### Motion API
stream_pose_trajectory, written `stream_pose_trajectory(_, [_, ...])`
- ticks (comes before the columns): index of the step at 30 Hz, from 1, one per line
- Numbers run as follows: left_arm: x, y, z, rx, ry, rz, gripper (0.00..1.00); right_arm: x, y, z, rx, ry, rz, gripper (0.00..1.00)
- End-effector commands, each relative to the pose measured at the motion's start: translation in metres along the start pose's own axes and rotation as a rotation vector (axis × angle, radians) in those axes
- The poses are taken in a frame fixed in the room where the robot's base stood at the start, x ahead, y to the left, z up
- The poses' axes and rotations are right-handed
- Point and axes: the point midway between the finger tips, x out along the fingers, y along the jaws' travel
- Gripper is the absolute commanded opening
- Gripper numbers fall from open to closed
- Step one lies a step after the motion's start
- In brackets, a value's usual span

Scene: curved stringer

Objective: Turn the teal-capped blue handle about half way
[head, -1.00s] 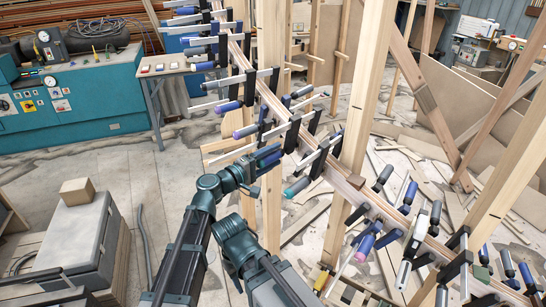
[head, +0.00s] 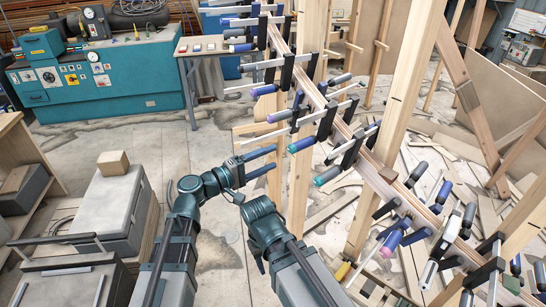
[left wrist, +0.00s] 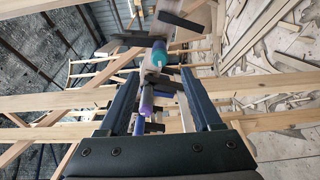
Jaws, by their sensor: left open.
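In the left wrist view the teal cap (left wrist: 161,52) shows ahead, between the fingers (left wrist: 160,78) and above a purple-capped handle (left wrist: 147,100). Nothing is seen held. My right arm shows at the bottom middle; its gripper is not seen.
Several other clamps with purple-capped handles (head: 302,144) line the stringer. Upright wooden posts (head: 302,190) stand close to my left gripper. A teal machine (head: 100,80) and a grey box (head: 105,205) are at left. Open floor lies between them and the posts.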

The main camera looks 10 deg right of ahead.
Motion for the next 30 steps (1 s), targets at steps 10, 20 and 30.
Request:
stream_pose_trajectory(10, [-0.002, 0.0, 0.0, 0.0, 0.0, 0.0, 0.66, 0.0, 0.0, 0.0, 0.0, 0.0, 0.0, 0.5])
stream_pose_trajectory(20, [-0.027, 0.0, 0.001, 0.0, 0.001, 0.0, 0.66, 0.0, 0.0, 0.0, 0.0, 0.0, 0.0, 0.5])
stream_pose_trajectory(30, [-0.032, 0.0, 0.0, 0.0, 0.0, 0.0, 0.66, 0.0, 0.0, 0.0, 0.0, 0.0, 0.0, 0.5])
